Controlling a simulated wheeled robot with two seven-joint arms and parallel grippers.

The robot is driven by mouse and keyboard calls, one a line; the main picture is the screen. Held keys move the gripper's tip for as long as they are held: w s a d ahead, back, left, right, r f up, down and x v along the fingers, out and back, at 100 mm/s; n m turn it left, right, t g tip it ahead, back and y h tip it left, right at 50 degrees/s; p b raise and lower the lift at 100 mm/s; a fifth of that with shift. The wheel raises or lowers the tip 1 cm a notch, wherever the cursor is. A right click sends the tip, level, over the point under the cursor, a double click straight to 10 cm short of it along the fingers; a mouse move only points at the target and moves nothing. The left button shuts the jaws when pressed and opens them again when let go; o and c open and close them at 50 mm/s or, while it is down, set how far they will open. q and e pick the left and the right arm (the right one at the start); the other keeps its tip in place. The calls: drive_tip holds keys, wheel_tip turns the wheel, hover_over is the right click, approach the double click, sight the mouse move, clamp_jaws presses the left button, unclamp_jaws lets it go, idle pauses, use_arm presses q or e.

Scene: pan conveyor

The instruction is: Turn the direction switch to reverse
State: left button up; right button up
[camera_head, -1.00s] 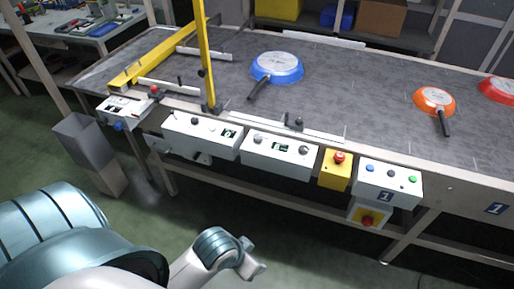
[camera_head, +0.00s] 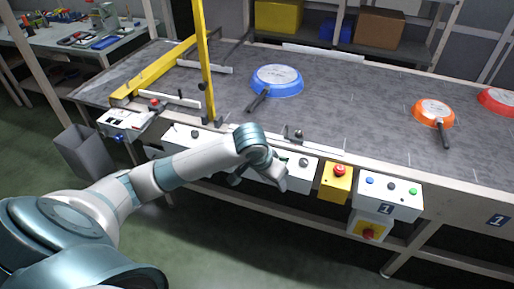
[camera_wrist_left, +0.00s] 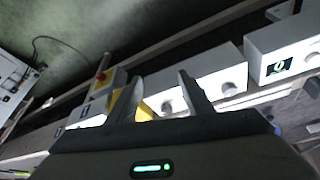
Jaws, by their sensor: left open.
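My left gripper (camera_wrist_left: 163,95) is open and empty; its two fingers stand apart in the left wrist view. In the head view my left wrist is over the middle white control box (camera_head: 300,166) and hides much of it. In the wrist view this box (camera_wrist_left: 215,70) lies beyond the fingers, with one round knob (camera_wrist_left: 167,107) between them and another (camera_wrist_left: 229,88) to their right. A white box (camera_head: 372,180) at the right carries blue, dark (camera_head: 390,186) and green controls. No readable label shows which control is the direction switch. My right gripper is out of view.
A yellow box with a red button (camera_head: 340,170) stands between the two white boxes. A red switch on yellow (camera_head: 369,233) hangs below. Blue (camera_head: 277,80), orange (camera_head: 433,112) and red (camera_head: 498,100) pans lie on the conveyor (camera_head: 345,95). A grey bin (camera_head: 83,150) stands left.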

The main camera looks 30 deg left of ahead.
use_arm(q)
drive_tip(key=w+a+r+n+y, duration=0.1)
drive_tip(key=w+a+r+n, duration=0.3)
drive_tip(key=a+r, duration=0.7)
drive_tip(key=shift+w+a+r+y, duration=0.4)
drive_tip(key=shift+w+a, duration=0.4)
drive_tip(key=shift+w, duration=0.35)
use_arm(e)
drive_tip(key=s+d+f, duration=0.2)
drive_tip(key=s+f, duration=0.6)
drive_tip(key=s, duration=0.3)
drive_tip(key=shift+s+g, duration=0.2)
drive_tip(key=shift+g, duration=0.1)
use_arm(q)
drive_tip(key=shift+f, duration=0.15)
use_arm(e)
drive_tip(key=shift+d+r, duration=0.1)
use_arm(q)
drive_tip(key=p+x, duration=0.2)
drive_tip(key=x, duration=1.5)
drive_tip(key=shift+s+f+p, duration=0.1)
drive_tip(key=shift+p, duration=0.3)
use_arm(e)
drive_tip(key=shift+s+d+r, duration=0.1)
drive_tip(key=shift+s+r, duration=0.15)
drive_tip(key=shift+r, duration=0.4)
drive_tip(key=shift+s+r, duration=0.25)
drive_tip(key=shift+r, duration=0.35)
